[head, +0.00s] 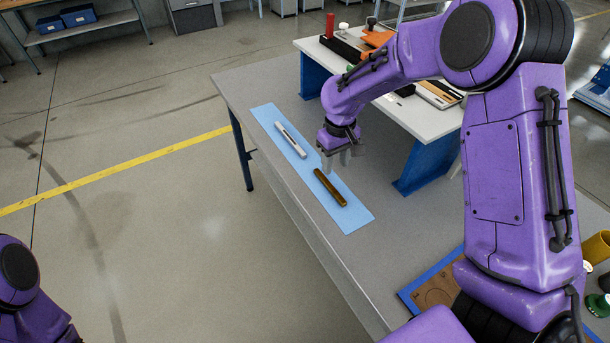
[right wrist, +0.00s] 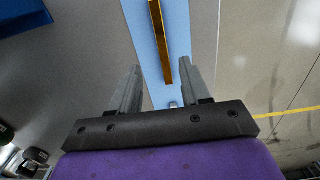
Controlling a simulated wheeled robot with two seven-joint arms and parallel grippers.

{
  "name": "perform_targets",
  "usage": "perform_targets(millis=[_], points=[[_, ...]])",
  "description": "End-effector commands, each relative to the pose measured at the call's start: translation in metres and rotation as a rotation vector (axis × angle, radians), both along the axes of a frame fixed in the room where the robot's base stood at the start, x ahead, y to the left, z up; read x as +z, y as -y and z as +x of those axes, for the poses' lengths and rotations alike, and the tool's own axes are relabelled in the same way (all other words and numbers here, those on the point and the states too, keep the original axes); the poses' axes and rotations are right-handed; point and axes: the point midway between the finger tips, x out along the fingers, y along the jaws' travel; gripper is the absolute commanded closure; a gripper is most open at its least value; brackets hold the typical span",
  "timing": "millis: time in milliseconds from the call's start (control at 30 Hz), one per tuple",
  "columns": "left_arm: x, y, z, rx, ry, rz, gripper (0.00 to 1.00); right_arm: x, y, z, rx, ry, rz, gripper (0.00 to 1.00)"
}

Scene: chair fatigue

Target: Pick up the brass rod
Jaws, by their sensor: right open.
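The brass rod (head: 329,187) lies on a long light-blue mat (head: 352,219) on the grey table. In the right wrist view the brass rod (right wrist: 160,40) runs up from between my fingertips to the top edge. A silver rod (head: 290,140) lies on the same mat, farther back. My right gripper (head: 338,164) is open and empty, just above the table by the far end of the brass rod. In the right wrist view its two fingers (right wrist: 160,75) stand apart on either side of the mat. My left gripper is out of view; only part of my left arm shows.
A blue-edged board (head: 435,290) lies at the table's near right. Floor left of the table is clear.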

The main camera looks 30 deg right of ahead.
Motion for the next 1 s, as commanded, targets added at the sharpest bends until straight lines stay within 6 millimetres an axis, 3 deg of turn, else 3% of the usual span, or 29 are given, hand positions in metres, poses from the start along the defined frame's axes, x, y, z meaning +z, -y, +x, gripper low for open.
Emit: perform_targets(millis=[500,800,867,933,967,1000], points=[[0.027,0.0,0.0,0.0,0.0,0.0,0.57,-0.085,-0.007,0.006,0.01,-0.008,0.002,0.53],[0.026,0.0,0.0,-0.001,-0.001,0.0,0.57,-0.096,-0.006,0.005,0.008,-0.004,0.001,0.53],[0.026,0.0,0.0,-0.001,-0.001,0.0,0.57,-0.096,-0.006,0.006,0.009,-0.004,0.001,0.69],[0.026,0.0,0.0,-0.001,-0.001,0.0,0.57,-0.096,-0.006,0.006,0.009,-0.004,0.001,0.92],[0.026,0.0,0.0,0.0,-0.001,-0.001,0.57,-0.096,-0.006,0.006,0.009,-0.004,0.001,1.0],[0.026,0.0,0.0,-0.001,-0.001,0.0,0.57,-0.096,-0.006,0.006,0.009,-0.004,0.001,1.0]])
